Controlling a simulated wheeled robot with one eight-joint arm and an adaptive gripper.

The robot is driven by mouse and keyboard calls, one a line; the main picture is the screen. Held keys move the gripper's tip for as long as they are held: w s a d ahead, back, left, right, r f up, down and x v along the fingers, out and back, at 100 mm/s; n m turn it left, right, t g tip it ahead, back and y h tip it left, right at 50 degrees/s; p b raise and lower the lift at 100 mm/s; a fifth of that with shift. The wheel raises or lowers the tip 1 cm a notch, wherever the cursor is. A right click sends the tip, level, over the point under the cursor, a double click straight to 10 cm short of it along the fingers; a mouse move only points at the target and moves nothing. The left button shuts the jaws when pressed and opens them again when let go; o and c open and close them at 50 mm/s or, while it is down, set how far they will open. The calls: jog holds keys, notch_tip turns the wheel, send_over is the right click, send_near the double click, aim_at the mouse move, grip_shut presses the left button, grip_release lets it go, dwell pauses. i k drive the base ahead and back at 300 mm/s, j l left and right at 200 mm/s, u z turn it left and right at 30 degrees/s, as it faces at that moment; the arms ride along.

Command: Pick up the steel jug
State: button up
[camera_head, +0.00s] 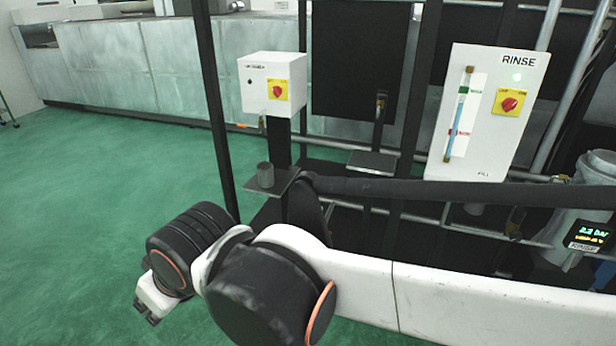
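A small dark grey cylindrical vessel (265,175) stands upright on a small grey metal shelf (250,187) left of centre; it may be the steel jug, but no handle or spout can be made out. My arm reaches in from the right along the bottom, and its end points down at the lower left. The tip of my gripper (148,316) shows only in small part, below and left of the vessel and well apart from it. Its fingers cannot be made out, and nothing held shows there.
A white box with a red switch (272,84) hangs above the shelf. A white RINSE panel (487,112) is at the right. A dark post (213,110) rises left of the shelf, and a black bar (440,192) crosses to its right. Green floor (80,190) is clear at left.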

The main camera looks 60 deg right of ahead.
aim_at(264, 168)
jog(key=z, duration=1.55)
jog(key=u, duration=4.8)
jog(key=k+j+z, duration=0.1)
jog(key=j, duration=0.3)
jog(key=k+j, duration=0.2)
jog(key=j, duration=0.15)
jog(key=k+j+z, duration=0.15)
jog(key=j, duration=0.25)
jog(key=z, duration=4.1)
